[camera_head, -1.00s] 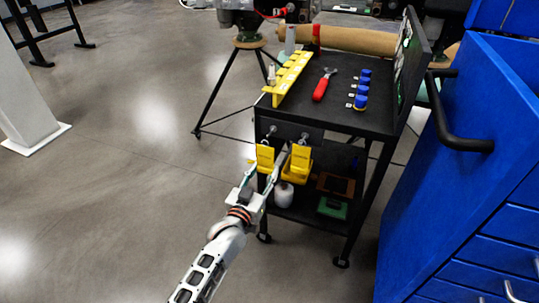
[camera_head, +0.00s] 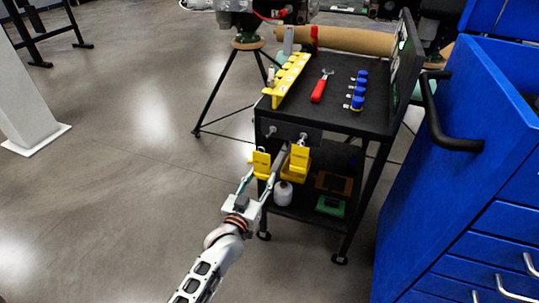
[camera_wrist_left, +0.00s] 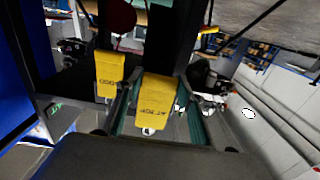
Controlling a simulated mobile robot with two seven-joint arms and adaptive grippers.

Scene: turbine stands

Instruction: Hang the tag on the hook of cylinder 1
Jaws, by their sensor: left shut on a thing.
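My left gripper (camera_head: 259,174) is at the front of the black cart, shut on a yellow tag (camera_head: 261,160). In the left wrist view this tag (camera_wrist_left: 158,101) stands between the two greenish fingers, with dark lettering on its face. A second yellow tag (camera_head: 300,158) is at the cart front just to the right; it also shows in the wrist view (camera_wrist_left: 110,74), left of the held one. Silver hook-like fittings (camera_head: 272,130) stick out of the cart's front above the tags. I cannot tell which thing is cylinder 1 or see its hook. My right gripper is out of view.
The cart top (camera_head: 337,110) bears a yellow rack (camera_head: 288,80), a red-handled wrench (camera_head: 319,90) and several blue-capped items (camera_head: 359,91). A white bottle (camera_head: 283,193) is on the lower shelf. A blue cabinet (camera_head: 470,170) stands close on the right. Floor at left is open.

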